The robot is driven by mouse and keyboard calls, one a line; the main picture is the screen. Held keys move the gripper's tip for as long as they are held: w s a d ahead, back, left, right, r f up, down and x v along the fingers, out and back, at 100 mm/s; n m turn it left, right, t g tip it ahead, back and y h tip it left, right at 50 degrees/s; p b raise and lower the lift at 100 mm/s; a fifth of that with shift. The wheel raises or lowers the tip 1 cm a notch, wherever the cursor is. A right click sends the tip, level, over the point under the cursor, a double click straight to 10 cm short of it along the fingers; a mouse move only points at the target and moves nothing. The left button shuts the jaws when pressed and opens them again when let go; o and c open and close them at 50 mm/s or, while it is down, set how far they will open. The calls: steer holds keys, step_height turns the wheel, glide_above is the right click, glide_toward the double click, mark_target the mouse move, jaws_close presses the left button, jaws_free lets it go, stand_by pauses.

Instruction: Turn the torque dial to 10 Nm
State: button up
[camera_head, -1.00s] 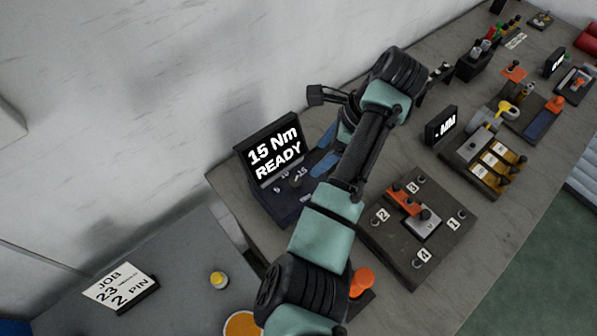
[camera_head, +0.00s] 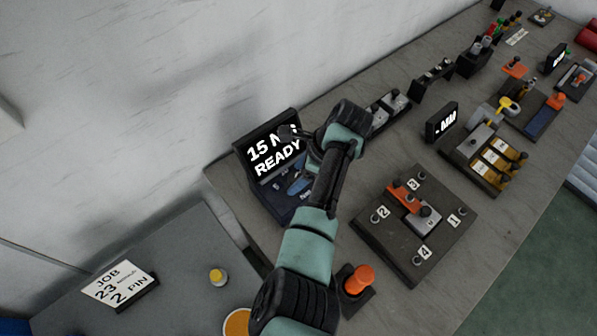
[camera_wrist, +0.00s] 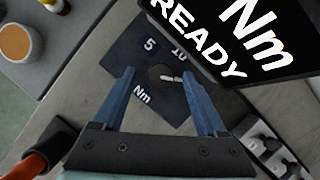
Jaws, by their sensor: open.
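The torque dial (camera_wrist: 158,73) is a small dark knob with a white pointer mark, on the sloped dark panel of a controller (camera_head: 272,200). In the wrist view the labels 5 and 10 show above the dial, and the pointer points right, toward my right finger. The controller's screen (camera_head: 272,156) reads "15 Nm READY", partly covered by my arm in the head view. My gripper (camera_wrist: 160,72) is open, its two blue fingers on either side of the dial, apart from it in the picture. Height above the panel is hard to tell.
A black plate with numbered posts (camera_head: 385,240) and an orange-topped knob (camera_head: 358,279) stand near my arm on the grey bench. A job card (camera_head: 120,284) and a yellow-capped item (camera_head: 217,276) lie at lower left. The upright screen borders the dial closely.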

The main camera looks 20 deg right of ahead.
jaws_close()
steer(key=shift+n, duration=0.3)
steer(key=n+b, duration=0.1)
steer(key=n, duration=0.1)
steer(key=n+g+b, duration=0.2)
steer(key=n+b, duration=0.1)
steer(key=shift+w+d+f+n+y, duration=0.1)
steer(key=shift+w+f+n+y, duration=0.1)
steer(key=shift+w+n+y, duration=0.1)
steer(key=n+g+b, duration=0.1)
steer(key=n+b, duration=0.2)
steer(key=shift+g, duration=0.3)
steer(key=shift+w+r+n+g+b, duration=0.15)
steer(key=shift+n+g+b, duration=0.25)
steer(key=shift+n+b, duration=0.9)
steer(key=shift+r, duration=0.1)
